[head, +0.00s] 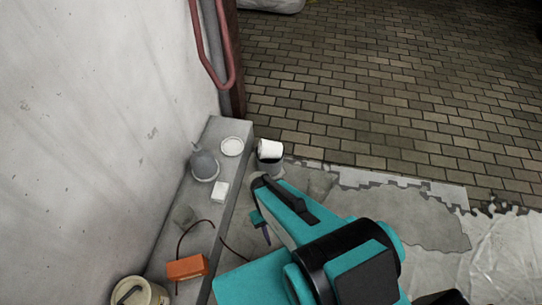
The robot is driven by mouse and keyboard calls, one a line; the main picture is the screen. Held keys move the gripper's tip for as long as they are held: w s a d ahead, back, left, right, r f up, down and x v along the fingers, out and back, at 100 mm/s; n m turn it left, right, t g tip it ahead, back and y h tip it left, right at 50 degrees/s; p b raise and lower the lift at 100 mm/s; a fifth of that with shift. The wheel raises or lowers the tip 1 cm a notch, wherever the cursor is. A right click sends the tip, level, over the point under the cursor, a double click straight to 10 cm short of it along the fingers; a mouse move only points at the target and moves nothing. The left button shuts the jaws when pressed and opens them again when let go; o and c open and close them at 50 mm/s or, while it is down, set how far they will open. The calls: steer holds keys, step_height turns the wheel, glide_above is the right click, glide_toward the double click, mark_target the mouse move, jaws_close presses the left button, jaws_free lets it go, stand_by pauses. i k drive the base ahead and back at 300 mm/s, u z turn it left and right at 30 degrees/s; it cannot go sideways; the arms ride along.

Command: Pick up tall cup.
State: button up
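A tall cup-like thing (270,150), white above with a dark band and grey below, stands just off the end of the grey ledge, near the middle of the head view. It is the likeliest tall cup, though its lower part is hard to make out. My teal and black arm reaches in from the lower right. My gripper (262,183), at the arm's far end, is just below the cup in the picture. Its fingers are too small and dark to read, and I cannot tell whether it touches the cup.
The grey ledge (222,133) along the white wall carries a white round dish (232,146), a grey rounded vessel (204,166), a white block (220,191) and an orange box (186,268) with a dark cord. A beige bucket (140,292) is lower left.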

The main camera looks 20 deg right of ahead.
mark_target(321, 183)
steer(key=z, duration=0.25)
steer(key=i, duration=0.75)
steer(key=z, duration=0.25)
steer(key=k, duration=1.7)
steer(key=z, duration=0.05)
steer(key=i, duration=0.4)
